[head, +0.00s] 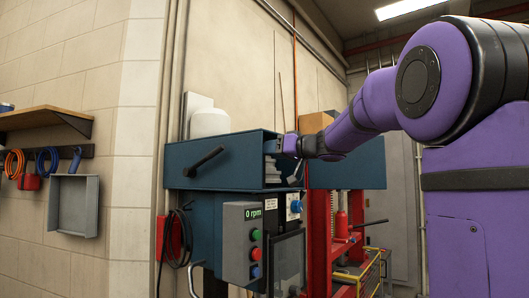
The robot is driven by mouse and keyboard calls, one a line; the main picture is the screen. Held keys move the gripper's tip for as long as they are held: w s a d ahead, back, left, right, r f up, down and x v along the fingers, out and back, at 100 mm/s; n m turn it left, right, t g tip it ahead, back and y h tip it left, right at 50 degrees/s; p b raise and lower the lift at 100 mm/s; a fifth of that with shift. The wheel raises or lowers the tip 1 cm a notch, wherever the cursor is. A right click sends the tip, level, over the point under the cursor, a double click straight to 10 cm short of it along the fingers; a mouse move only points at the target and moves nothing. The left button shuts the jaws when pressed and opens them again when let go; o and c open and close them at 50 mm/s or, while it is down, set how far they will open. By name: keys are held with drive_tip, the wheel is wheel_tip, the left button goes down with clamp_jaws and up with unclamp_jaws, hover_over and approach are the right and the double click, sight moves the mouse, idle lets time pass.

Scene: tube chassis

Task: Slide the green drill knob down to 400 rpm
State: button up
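A grey control box (240,244) on the front of the dark blue machine has a display reading "0 rpm" in green. On its right-hand face are a green round knob or button (256,234), a red one (256,254) below it and a blue one (255,272) at the bottom. No slider track or scale can be made out on the green one. My gripper (284,146) is at the upper right edge of the machine's blue housing (222,165), above and to the right of the control box, apart from the green knob. Its fingers are too small and partly hidden to tell their opening.
A black lever (204,161) sticks out of the housing front. A blue dial (295,207) and a dark panel (288,262) are right of the control box. A red press frame (318,240) stands farther right. A grey wall tray (75,205) hangs at left.

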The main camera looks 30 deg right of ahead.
sight(265, 179)
drive_tip(key=shift+x, duration=1.7)
clamp_jaws()
wheel_tip(265, 179, down, 9)
drive_tip(key=shift+r, duration=0.15)
unclamp_jaws()
drive_tip(key=shift+s+r, duration=0.1)
